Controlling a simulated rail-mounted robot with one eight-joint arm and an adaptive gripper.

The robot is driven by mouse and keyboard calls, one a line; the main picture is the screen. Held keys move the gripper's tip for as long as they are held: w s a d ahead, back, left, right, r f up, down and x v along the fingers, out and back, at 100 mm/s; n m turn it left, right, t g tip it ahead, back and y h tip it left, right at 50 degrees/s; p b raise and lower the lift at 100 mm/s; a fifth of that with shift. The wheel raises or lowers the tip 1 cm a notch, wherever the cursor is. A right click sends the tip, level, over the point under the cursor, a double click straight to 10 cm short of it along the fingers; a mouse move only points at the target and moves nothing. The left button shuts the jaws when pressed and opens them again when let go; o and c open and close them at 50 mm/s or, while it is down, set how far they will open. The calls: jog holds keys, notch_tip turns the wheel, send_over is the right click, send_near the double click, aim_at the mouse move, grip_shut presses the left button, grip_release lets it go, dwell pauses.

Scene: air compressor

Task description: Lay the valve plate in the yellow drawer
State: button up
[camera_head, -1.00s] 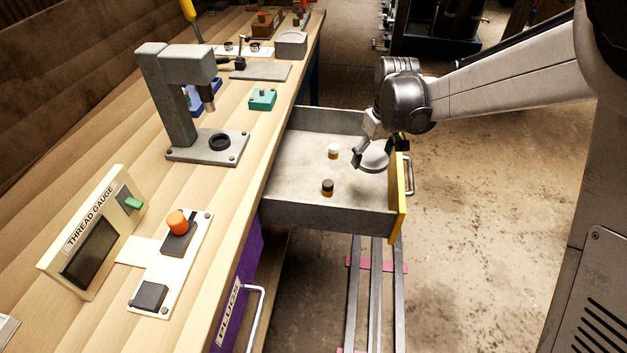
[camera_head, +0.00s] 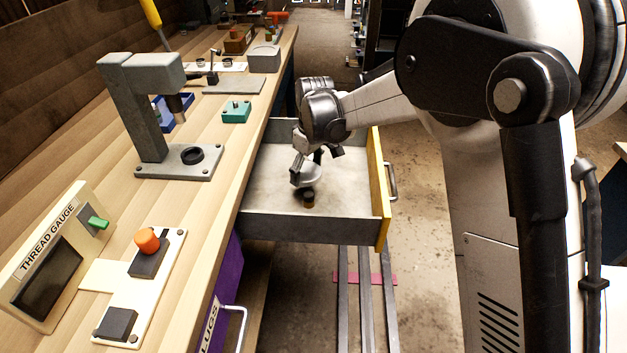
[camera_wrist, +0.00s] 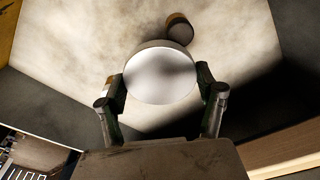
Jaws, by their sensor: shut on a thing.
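The valve plate, a pale round disc (camera_head: 312,179), is held inside the open drawer area by my gripper (camera_head: 305,174). In the wrist view the disc (camera_wrist: 160,76) sits between the two fingers of my gripper (camera_wrist: 161,92), which touch its sides. The yellow drawer (camera_head: 379,190) is pulled out from the bench, with a grey inside and a yellow front. The disc is over the drawer floor; I cannot tell whether it touches it.
A small dark-topped plug (camera_head: 308,199) stands on the drawer floor close to the disc; it also shows in the wrist view (camera_wrist: 179,32). The drawer floor on the right is clear. A grey press (camera_head: 150,110) stands on the bench beside the drawer.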

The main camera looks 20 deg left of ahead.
aim_at(316, 164)
jog(key=w, duration=0.1)
jog(key=w+d+f, duration=0.1)
jog(key=w+f, duration=0.1)
jog(key=shift+w+d+f, duration=0.2)
jog(key=shift+w+f, duration=0.05)
jog(key=shift+w, duration=0.15)
jog(key=shift+f+b, duration=0.55)
jog(key=shift+f, duration=1.45)
jog(key=shift+f, duration=0.15)
jog(key=o, duration=1.1)
jog(key=shift+o, duration=0.2)
notch_tip(316, 164, up, 12)
jog(key=d+p, duration=0.1)
jog(key=shift+s+d+p, duration=0.2)
jog(key=shift+p, duration=0.15)
